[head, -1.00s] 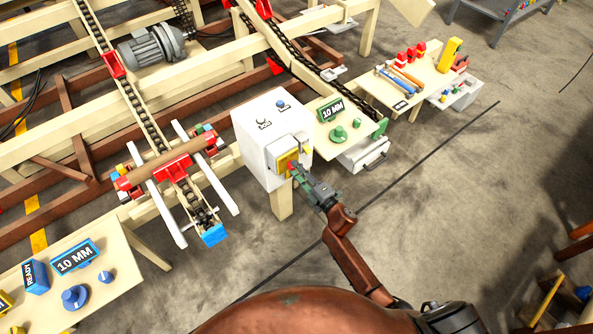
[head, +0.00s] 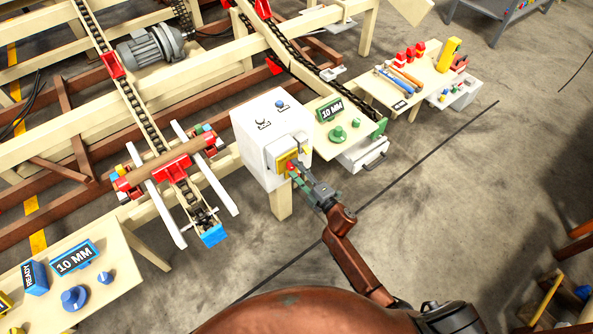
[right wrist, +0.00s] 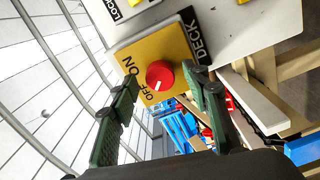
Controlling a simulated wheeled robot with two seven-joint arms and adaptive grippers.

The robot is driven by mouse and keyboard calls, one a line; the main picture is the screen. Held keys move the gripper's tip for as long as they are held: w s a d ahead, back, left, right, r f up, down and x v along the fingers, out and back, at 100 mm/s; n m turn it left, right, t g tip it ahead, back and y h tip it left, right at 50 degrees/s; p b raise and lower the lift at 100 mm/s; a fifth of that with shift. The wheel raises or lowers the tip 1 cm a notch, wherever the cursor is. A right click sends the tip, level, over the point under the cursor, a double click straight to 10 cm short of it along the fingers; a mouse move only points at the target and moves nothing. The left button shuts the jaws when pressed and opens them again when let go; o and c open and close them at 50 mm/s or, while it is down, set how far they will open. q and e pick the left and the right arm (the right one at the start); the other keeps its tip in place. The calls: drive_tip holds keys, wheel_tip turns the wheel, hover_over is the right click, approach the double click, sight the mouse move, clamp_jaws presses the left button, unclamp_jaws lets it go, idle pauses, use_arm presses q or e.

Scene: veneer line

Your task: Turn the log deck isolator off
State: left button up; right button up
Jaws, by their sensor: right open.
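The log deck isolator is a red round knob (right wrist: 160,75) with a pale mark, on a yellow plate (right wrist: 176,46) lettered ON and OFF. A black label beside it reads DECK. In the head view the yellow plate (head: 285,160) is on the side of a white box (head: 270,112). My right gripper (right wrist: 165,82) is open, its green fingers on either side of the knob in the wrist picture; I cannot tell whether they touch it. In the head view my right gripper (head: 303,178) is at the plate and partly hides the knob. My left gripper is not in view.
A chain conveyor (head: 140,110) and a log (head: 160,163) on red supports lie to the left. The floor in front is clear.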

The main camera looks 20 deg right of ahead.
drive_tip(key=v, duration=1.2)
drive_tip(key=s+d+f+m+g+h, duration=0.2)
drive_tip(key=s+d+f+m+g, duration=0.3)
drive_tip(key=f, duration=0.7)
drive_tip(key=s+d+f+m+h, duration=0.1)
drive_tip(key=s+f+m+h, duration=0.1)
drive_tip(key=s+f, duration=0.75)
drive_tip(key=s+d+f+m+g+h, duration=0.2)
drive_tip(key=s+d+f+m+g, duration=0.15)
drive_tip(key=f, duration=1.15)
drive_tip(key=s+f+m+g, duration=0.2)
drive_tip(key=s+f, duration=0.4)
drive_tip(key=s, duration=0.7)
drive_tip(key=s+f+m+g+p, duration=0.1)
drive_tip(key=s+f+m+g, duration=0.2)
drive_tip(key=s, duration=1)
drive_tip(key=s+f+m+g, duration=0.3)
drive_tip(key=s+f, duration=0.5)
drive_tip(key=s, duration=0.4)
drive_tip(key=shift+s+f+p, duration=0.3)
drive_tip(key=shift+s, duration=0.1)
